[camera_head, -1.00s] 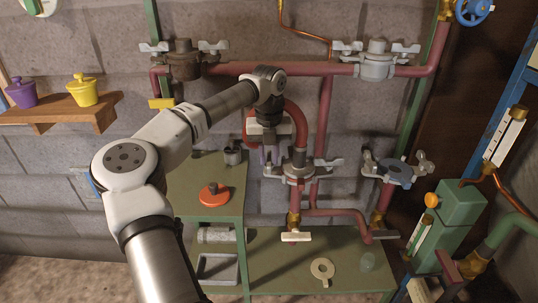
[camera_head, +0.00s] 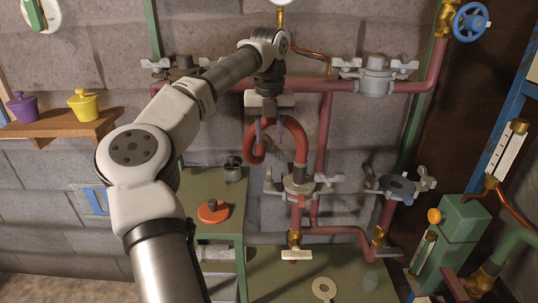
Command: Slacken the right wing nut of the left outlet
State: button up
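The left outlet is a grey clamp flange (camera_head: 299,187) at the middle of the lower pipework, with a curved red hose (camera_head: 297,135) rising from its top. Its right wing nut (camera_head: 328,181) is grey and sticks out to the right. Its left wing nut (camera_head: 270,185) is on the other side. My gripper (camera_head: 269,138) points down with its two thin purplish fingers apart and nothing seen between them. It is above and left of the flange, overlapping the hose's loop in the picture. It appears clear of both wing nuts, but its depth to the hose is hard to tell.
The right outlet (camera_head: 398,187), with its own wing nuts, stands close by on the right. Two more flanges, dark (camera_head: 184,70) and grey (camera_head: 376,75), sit on the upper pipe. A green bench (camera_head: 255,262) with a red-orange lidded item (camera_head: 213,211) is below.

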aim_at(318, 177)
jog(key=j+z, duration=0.15)
jog(key=z, duration=0.25)
jog(key=j+z, duration=0.2)
jog(key=z, duration=0.15)
jog(key=j+z, duration=0.15)
jog(key=z, duration=0.25)
